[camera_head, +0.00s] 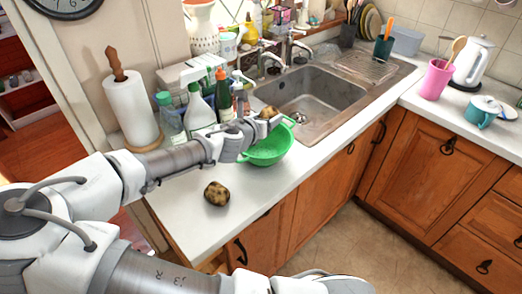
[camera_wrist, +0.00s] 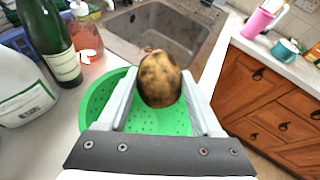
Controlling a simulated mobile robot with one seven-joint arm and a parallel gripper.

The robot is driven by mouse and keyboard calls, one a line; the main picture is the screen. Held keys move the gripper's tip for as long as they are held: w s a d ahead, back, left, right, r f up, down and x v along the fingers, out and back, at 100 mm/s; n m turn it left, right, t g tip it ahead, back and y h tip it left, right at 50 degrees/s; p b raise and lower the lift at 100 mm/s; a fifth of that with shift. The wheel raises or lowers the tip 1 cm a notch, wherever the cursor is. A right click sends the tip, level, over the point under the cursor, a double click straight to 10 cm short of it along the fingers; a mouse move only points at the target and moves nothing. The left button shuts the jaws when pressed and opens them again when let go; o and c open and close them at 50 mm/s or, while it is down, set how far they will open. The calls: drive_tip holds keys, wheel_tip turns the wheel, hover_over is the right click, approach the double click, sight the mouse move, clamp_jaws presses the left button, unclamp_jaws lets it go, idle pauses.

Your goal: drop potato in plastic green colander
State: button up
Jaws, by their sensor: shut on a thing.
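The plastic green colander (camera_head: 268,147) stands on the white counter by the sink's left front corner. It also shows in the wrist view (camera_wrist: 98,100), below and around my fingers. My gripper (camera_wrist: 160,95) is shut on a brown potato (camera_wrist: 160,78), which it holds between its two fingertips over the colander. In the head view the held potato (camera_head: 268,112) is partly hidden by my gripper (camera_head: 262,122). A second potato (camera_head: 216,193), brown with dark patches, lies on the counter in front of the colander.
Bottles (camera_head: 199,110) and a paper towel roll (camera_head: 131,108) stand left of the colander, close to my arm. A metal sink (camera_head: 310,95) lies behind it. A pink cup (camera_head: 436,80), a kettle (camera_head: 474,62) and a teal pot (camera_head: 482,112) stand on the right counter.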

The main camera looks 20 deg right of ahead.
drive_tip(key=o, duration=1.5)
drive_tip(key=shift+p+v, duration=6.3)
drive_tip(key=shift+v, duration=2.4)
